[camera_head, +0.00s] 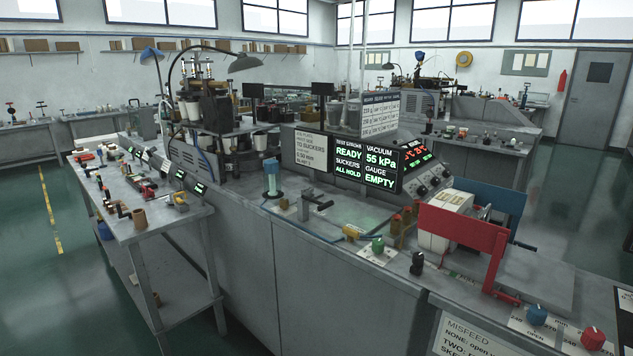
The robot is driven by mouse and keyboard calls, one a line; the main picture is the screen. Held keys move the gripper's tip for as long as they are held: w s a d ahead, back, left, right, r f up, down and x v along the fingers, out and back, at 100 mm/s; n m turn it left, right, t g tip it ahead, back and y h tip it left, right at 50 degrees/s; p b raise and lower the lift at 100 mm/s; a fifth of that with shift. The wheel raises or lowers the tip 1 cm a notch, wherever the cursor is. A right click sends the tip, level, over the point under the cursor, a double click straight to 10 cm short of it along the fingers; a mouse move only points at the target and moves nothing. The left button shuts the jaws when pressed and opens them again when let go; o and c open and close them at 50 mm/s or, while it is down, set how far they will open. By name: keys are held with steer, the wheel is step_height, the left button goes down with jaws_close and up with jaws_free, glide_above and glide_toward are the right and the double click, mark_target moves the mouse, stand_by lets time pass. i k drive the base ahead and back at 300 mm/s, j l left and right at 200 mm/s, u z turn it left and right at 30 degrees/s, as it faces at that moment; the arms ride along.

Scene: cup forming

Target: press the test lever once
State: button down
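A small grey fixture with a dark horizontal handle (318,205) stands on the bench top left of centre, beside a light-blue cylinder on a post (271,179). It looks like a lever, but no label on it is readable, so I cannot tell if it is the test lever. A black-handled part (417,262) stands further right, near the bench front. The display (366,166) reads test stroke READY, vacuum 55 kPa, suckers ALL HOLD, gauge EMPTY. My gripper is not in view.
A red frame (462,228) and blue panel (490,205) stand at the right. A green knob (377,245), blue knob (537,314) and red knob (592,338) line the bench front. A cluttered side table (165,218) stands left, with open floor beyond it.

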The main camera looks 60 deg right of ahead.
mark_target(322, 206)
steer(key=i+j+z, duration=0.25)
steer(key=i, duration=0.25)
steer(key=i+j+z, duration=0.25)
steer(key=i, duration=0.2)
